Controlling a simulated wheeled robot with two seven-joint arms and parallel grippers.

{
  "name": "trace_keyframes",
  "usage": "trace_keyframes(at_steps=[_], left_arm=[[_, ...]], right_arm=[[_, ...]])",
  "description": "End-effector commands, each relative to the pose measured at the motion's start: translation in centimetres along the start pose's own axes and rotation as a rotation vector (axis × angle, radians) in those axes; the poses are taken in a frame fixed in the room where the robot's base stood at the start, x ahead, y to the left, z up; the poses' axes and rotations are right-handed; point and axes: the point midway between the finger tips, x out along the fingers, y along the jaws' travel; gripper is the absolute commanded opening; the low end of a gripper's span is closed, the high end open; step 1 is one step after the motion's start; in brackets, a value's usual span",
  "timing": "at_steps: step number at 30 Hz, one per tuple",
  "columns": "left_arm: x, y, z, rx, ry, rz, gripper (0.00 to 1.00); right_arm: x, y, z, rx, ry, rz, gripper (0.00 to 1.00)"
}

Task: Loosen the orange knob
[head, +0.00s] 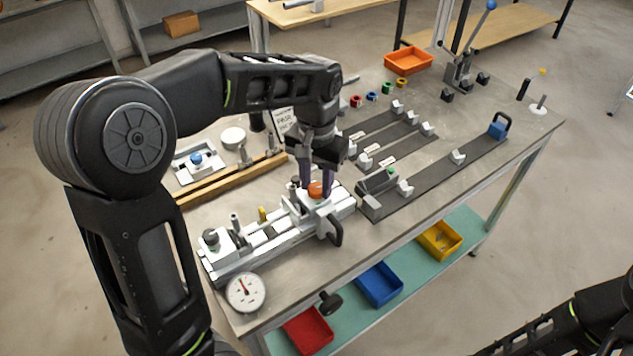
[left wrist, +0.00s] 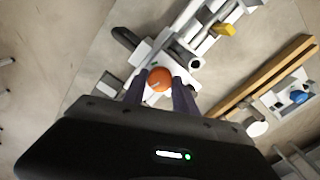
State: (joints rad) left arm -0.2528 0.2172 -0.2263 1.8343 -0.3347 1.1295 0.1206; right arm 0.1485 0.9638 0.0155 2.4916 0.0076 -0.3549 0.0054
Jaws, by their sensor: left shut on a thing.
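The orange knob (head: 316,189) sits on top of a white sliding block at the right part of the frame jig (head: 262,240). My left gripper (head: 316,182) points down from above, with its two fingers on either side of the knob. In the left wrist view the orange knob (left wrist: 159,79) shows between the fingertips, and the gripper is shut on it. The block has a black handle (head: 331,228) at its front. My right gripper is out of view; only part of my right arm shows at the lower right.
A dial gauge (head: 245,292) lies at the table's front left corner. Long dark rails (head: 440,168) with white clamps lie to the right. An orange tray (head: 408,61) stands at the back. Red, blue and yellow bins (head: 378,284) sit on the lower shelf.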

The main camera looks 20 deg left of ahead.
Motion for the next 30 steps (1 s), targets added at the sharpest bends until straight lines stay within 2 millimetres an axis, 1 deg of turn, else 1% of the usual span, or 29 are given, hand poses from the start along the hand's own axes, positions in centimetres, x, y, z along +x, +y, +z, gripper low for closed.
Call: trace_keyframes(at_steps=[6,12,26,27,30], left_arm=[[-0.06,-0.04,-0.07,-0.14,0.003,0.0,0.0],[-0.08,-0.04,-0.07,-0.209,0.003,0.0,0.0],[-0.1,-0.03,-0.07,-0.228,0.003,0.0,0.0],[-0.09,-0.03,-0.07,-0.228,0.003,0.0,0.36],[-0.08,-0.03,-0.06,-0.227,0.002,0.0,0.44]], right_arm=[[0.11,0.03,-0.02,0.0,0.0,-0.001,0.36],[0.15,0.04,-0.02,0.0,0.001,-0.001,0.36],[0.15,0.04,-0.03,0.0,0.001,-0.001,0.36],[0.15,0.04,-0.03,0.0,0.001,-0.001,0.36],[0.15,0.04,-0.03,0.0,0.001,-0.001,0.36]])
